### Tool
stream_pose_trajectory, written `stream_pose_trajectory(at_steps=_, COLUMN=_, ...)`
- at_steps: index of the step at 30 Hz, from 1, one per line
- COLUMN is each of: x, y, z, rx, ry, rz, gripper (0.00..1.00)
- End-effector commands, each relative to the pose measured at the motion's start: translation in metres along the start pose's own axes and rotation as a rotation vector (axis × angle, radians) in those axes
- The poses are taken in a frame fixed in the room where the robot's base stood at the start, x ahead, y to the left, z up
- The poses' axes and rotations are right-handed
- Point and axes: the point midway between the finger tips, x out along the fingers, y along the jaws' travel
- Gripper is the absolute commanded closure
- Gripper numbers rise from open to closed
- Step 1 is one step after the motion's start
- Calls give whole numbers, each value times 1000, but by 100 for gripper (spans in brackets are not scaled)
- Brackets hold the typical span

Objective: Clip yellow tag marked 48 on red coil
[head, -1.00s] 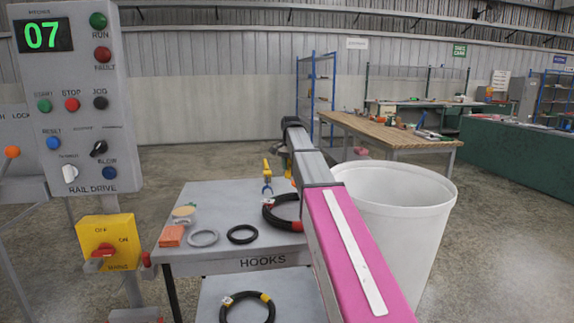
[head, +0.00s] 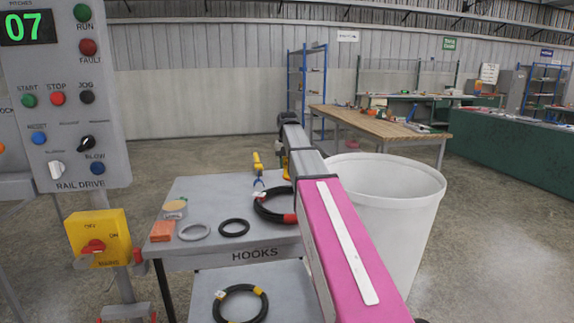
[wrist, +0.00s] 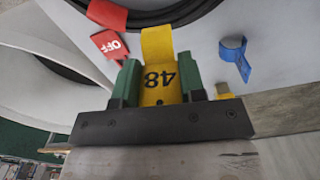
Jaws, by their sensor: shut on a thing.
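The yellow tag marked 48 (wrist: 158,88) is between the green fingers of my gripper (wrist: 158,85), which is shut on it. In the wrist view its number reads upside down. Its upper end lies close to the edge of a black coil (wrist: 165,17); I cannot tell whether they touch. In the head view the red-banded coil (head: 262,212) lies on the table, partly hidden behind my pink and grey arm.
A blue clip (wrist: 235,57) lies right of the tag. The grey table (head: 215,190) also holds a black ring (head: 234,228), a grey ring (head: 194,232) and an orange block (head: 162,231). Another coil (head: 239,289) lies below. A white bin (head: 395,215) stands right of my arm.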

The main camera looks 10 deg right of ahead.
Motion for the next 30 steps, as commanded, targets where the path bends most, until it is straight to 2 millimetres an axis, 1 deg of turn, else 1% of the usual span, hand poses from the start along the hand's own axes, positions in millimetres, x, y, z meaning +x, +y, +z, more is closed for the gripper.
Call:
stream_pose_trajectory(at_steps=8, x=6, y=0, z=0, rx=1, ry=0, rz=0, gripper=86)
stream_pose_trajectory(at_steps=24, x=32, y=0, z=0, rx=1, ry=0, rz=0, gripper=86)
stream_pose_trajectory(at_steps=30, x=38, y=0, z=0, rx=1, ry=1, rz=0, gripper=86)
